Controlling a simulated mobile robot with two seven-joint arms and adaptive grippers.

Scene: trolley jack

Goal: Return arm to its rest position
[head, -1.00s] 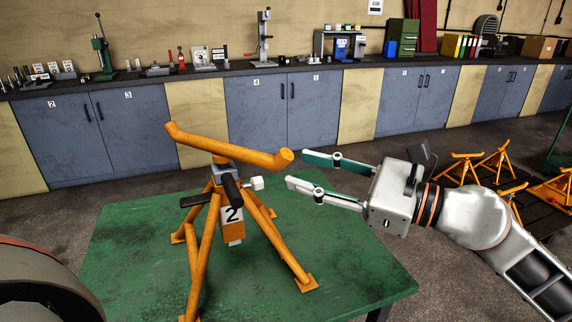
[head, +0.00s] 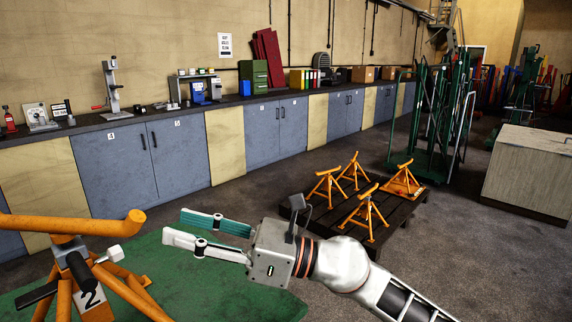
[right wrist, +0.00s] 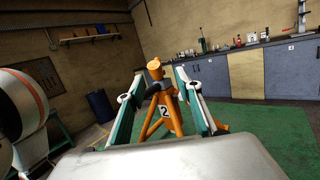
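My right gripper (head: 178,228) is open and empty in the head view. Its two fingers point left toward the orange jack stand (head: 70,224), with a clear gap between them and the stand. In the right wrist view the stand (right wrist: 157,97) shows between and beyond the two spread fingers. My right arm reaches in from the lower right. My left gripper is in neither view.
A dark pallet (head: 395,222) with several orange stands is on the floor behind my right arm. Grey cabinets (head: 275,130) with a long worktop run along the wall. A green trolley (head: 435,125) and a pale box (head: 530,170) are at the right. Open floor lies between.

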